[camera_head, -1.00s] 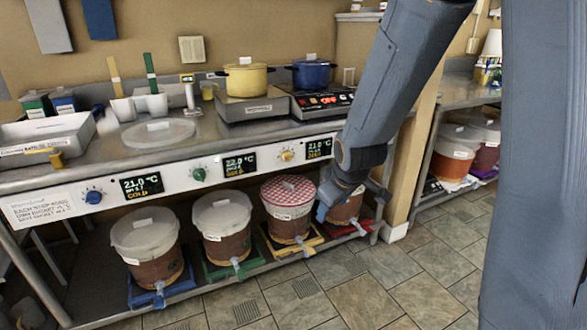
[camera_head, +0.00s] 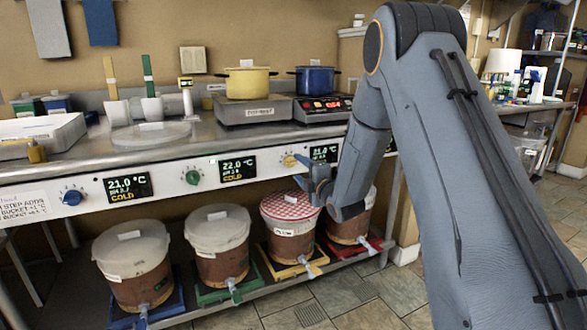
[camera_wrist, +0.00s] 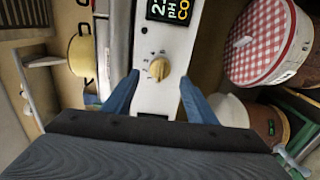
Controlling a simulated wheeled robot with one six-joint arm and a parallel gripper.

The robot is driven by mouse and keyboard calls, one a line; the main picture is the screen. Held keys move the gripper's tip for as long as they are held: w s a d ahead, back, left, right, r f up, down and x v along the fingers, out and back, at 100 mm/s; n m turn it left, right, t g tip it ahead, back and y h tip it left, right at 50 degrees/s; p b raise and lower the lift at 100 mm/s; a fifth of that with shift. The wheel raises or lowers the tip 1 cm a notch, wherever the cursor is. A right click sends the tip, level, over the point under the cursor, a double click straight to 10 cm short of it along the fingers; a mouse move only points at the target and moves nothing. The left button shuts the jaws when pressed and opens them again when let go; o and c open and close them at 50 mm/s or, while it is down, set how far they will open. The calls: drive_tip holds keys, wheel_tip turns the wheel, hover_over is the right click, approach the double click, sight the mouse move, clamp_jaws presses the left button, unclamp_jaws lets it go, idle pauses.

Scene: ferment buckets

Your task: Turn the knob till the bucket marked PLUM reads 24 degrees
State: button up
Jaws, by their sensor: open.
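A yellow knob (camera_head: 290,161) sits on the white panel; it also shows in the wrist view (camera_wrist: 158,68). My gripper (camera_head: 304,172) is open in front of the panel, close to this knob. In the wrist view, its blue fingers (camera_wrist: 160,79) are spread either side of the knob, with nothing held. A blue knob (camera_head: 72,195) and a green knob (camera_head: 193,176) are further left. Displays read 21.0 COLD (camera_head: 128,186), 22.0 COLD (camera_head: 238,168) and about 21 COLD (camera_head: 325,152). The lidded buckets' labels, including the checked-lid bucket's (camera_head: 290,215), are too small to read surely.
Buckets stand below the panel on blue, green (camera_head: 232,290), yellow (camera_head: 298,267) and red (camera_head: 355,247) trays. A yellow pot (camera_head: 248,84) and a blue pot (camera_head: 315,80) are on the counter. The tiled floor (camera_head: 330,290) in front is clear.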

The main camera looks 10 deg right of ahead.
sight(293, 164)
drive_tip(key=shift+x, duration=2.7)
drive_tip(key=c, duration=1.1)
drive_tip(key=shift+o, duration=0.2)
